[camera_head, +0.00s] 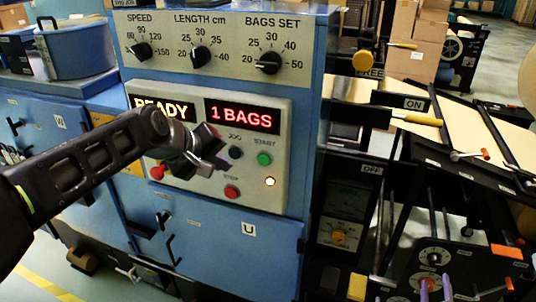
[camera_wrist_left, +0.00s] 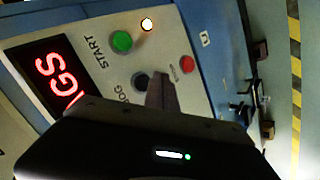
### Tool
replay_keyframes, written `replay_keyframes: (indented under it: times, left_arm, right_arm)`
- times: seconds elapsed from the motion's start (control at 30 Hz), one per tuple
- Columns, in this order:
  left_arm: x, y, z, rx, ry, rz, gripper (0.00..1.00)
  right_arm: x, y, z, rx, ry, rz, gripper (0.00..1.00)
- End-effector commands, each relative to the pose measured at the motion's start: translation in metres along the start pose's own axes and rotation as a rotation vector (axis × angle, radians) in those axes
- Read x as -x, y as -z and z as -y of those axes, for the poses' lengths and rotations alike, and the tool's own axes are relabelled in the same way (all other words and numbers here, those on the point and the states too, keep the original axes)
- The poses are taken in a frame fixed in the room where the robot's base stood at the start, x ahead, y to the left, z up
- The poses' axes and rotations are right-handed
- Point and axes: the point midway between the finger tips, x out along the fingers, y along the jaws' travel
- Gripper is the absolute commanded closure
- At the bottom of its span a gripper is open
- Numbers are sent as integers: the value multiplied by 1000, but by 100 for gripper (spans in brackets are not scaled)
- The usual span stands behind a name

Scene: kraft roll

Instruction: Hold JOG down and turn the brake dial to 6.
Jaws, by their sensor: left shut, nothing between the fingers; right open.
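The dark JOG button (camera_head: 235,152) is on the grey control panel, left of the green START button (camera_head: 264,158). My left gripper (camera_head: 222,164) is shut and empty, its tips just below and left of JOG. In the left wrist view the shut fingers (camera_wrist_left: 161,92) point at the panel beside the JOG button (camera_wrist_left: 141,80), partly overlapping it. I cannot tell whether they touch it. A yellow dial (camera_head: 338,237) below a gauge and a black dial (camera_head: 434,257) are at the right; their labels are too small to read. My right gripper is not in view.
A red button (camera_head: 231,192) is just below the left gripper; it also shows in the left wrist view (camera_wrist_left: 187,64). The display (camera_head: 242,117) reads READY, 1 BAGS.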

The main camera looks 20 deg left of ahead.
Motion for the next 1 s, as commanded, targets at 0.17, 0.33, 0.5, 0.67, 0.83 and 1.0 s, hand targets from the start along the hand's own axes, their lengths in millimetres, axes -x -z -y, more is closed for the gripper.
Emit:
replay_keyframes:
  times: [0.17,0.33,0.5,0.67,0.83,1.0]
  left_arm:
    - [11,-10,10,0,-1,-1,100]
    - [23,-18,18,-1,-1,-1,100]
    - [27,-21,20,0,0,0,100]
    - [28,-21,20,0,0,1,100]
    - [27,-21,20,0,0,1,100]
    - [21,-23,22,-4,5,9,100]
  right_arm:
    - [0,6,-7,0,0,0,42]
    - [0,9,-11,0,0,0,42]
    - [0,9,-12,0,0,0,42]
    - [0,9,-11,0,0,0,42]
    - [0,9,-11,0,0,0,42]
    - [0,6,-15,11,-13,0,42]
